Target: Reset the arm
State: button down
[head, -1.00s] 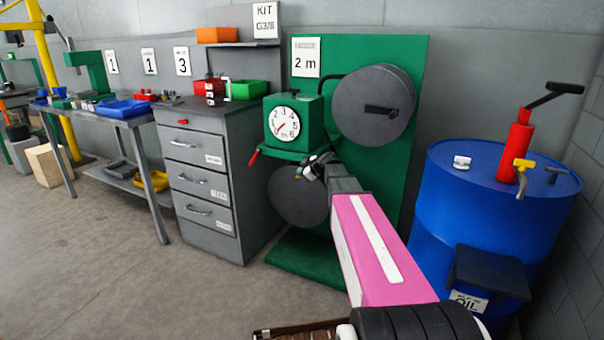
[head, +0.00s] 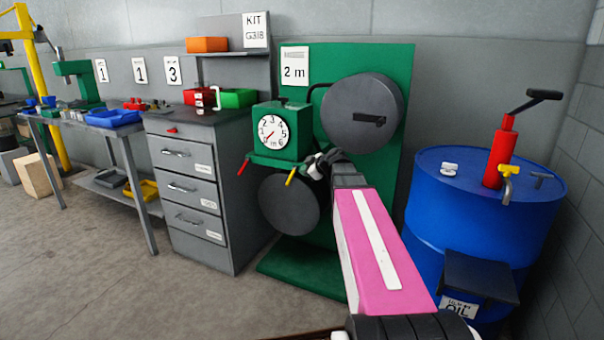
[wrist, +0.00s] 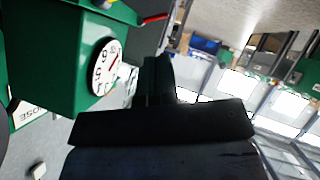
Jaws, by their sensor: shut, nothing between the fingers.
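My gripper (head: 322,163) is at the end of my pink arm, in front of the green hose-reel stand (head: 340,250). It is shut and empty, just right of and below the green dial box (head: 281,128). In the wrist view the closed dark fingers (wrist: 158,80) point up the picture. The dial box also shows in the wrist view (wrist: 65,60), left of the fingers, with its white round dial (wrist: 106,66). A yellow-handled lever (head: 290,177) and a red-handled lever (head: 243,167) stick out below the box. Whether my gripper touches anything is hard to tell.
A grey reel (head: 350,110) sits high on the stand and another (head: 288,212) below the box. A blue oil drum (head: 470,220) with a red pump (head: 499,155) stands at right. A grey drawer cabinet (head: 190,245) stands at left. The floor (head: 120,285) in front is clear.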

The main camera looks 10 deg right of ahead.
jog(key=s+a+f+m+g+h, duration=0.1)
jog(key=s+f+m+g+h, duration=0.2)
jog(key=s+f+m, duration=0.4)
jog(key=s+a+f+m+g+h, duration=0.2)
jog(key=s+f+m+g+h, duration=0.2)
jog(key=s+f, duration=1.4)
jog(key=f+m+g, duration=0.2)
jog(key=shift+s+m+g, duration=0.3)
jog(key=shift+s+m, duration=0.05)
jog(key=shift+m, duration=0.05)
